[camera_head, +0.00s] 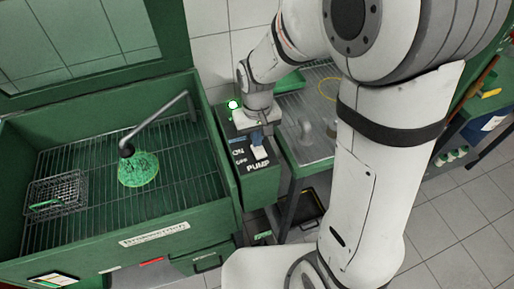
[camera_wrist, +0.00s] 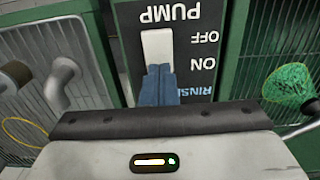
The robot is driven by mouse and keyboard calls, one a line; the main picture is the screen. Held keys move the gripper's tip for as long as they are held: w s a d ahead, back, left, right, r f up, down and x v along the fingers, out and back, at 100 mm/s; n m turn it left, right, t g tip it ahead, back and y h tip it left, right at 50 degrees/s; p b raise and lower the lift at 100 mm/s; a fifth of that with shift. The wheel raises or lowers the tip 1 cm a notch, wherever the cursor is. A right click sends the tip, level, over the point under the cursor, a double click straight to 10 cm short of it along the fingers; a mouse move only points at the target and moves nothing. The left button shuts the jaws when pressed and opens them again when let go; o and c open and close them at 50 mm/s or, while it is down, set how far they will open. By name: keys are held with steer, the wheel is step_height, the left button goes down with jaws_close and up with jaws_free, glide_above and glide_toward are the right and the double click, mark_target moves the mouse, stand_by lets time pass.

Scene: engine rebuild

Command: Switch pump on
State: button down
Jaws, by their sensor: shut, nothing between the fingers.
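The pump switch is a white rocker (camera_head: 259,152) on a dark panel labelled PUMP, OFF and ON. In the wrist view the rocker (camera_wrist: 157,45) shows beside the upside-down OFF label. My gripper (camera_head: 257,138) is at the panel with its blue fingers together and nothing between them. In the wrist view the fingertips (camera_wrist: 159,72) meet or overlap the rocker's end near the ON label; I cannot tell whether they press it. The fingers hide that end. A round lamp (camera_head: 232,104) behind the panel glows, with a green rim.
The green wash basin (camera_head: 130,250) stands left, with a grate, a wire basket (camera_head: 57,191) and a bent pipe (camera_head: 160,122). A green cone (camera_head: 138,170), perhaps spray, is under the pipe's nozzle. A metal drain table (camera_head: 310,130) with upright parts is right of the panel.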

step_height(320, 180, up, 6)
steer(key=p, duration=0.4)
steer(key=shift+r, duration=0.2)
stand_by(0.4)
